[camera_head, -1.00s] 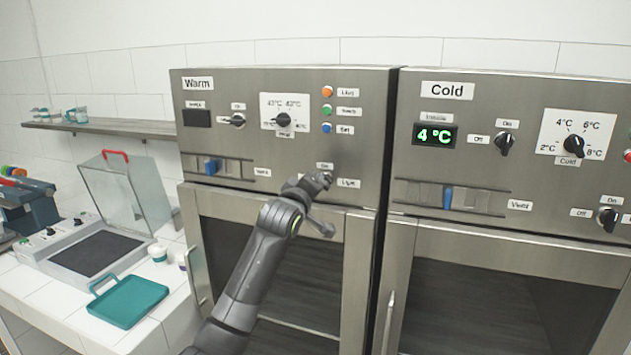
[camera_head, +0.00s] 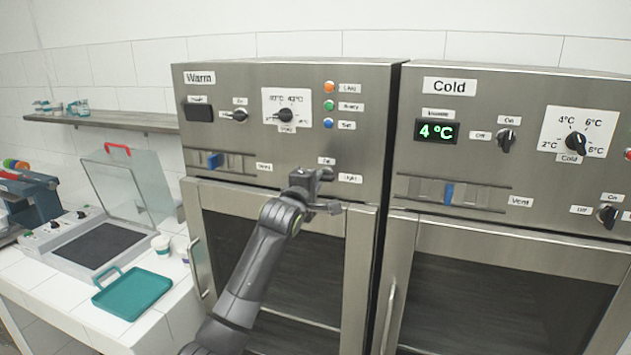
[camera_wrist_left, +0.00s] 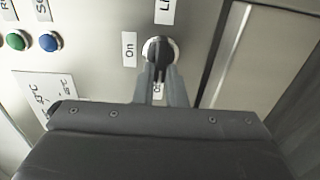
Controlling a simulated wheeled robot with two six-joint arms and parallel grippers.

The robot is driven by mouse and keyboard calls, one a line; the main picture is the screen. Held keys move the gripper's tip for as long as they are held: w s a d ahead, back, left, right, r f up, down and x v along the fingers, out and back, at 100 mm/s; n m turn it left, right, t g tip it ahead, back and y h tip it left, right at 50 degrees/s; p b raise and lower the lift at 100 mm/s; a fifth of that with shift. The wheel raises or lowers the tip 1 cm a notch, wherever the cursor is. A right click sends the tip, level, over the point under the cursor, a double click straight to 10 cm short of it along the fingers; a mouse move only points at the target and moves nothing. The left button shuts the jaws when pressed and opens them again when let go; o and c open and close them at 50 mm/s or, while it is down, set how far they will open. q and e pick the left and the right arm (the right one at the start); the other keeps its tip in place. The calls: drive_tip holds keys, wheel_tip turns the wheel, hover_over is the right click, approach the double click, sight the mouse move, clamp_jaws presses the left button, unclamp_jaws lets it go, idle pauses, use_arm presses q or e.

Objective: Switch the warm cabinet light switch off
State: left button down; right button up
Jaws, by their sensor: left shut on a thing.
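The warm cabinet (camera_head: 230,140) has its light switch low on the right of its panel, by the "Light" label (camera_head: 349,179). The "On" label (camera_wrist_left: 129,48) is beside the knob. The "Off" label (camera_wrist_left: 158,89) is partly covered by the fingers. The bar lies along the line towards "Off"; I cannot tell which end points. My right gripper is not in view.
The cold cabinet (camera_head: 470,170) stands close on the right. Below the warm panel is its shut door with a handle (camera_head: 197,268). A teal tray (camera_head: 131,296) and a device with a clear lid (camera_head: 82,246) are on the counter at left.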

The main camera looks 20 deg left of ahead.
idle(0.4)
use_arm(q)
drive_tip(key=c, duration=1.5)
unclamp_jaws()
drive_tip(key=shift+s+a+b, duration=0.15)
drive_tip(key=shift+s+b, duration=1.25)
drive_tip(key=shift+s, duration=2.95)
drive_tip(key=shift+s+a+b, duration=0.15)
drive_tip(key=shift+s+b, duration=1.25)
drive_tip(key=shift+s, duration=2.95)
drive_tip(key=shift+f, duration=0.15)
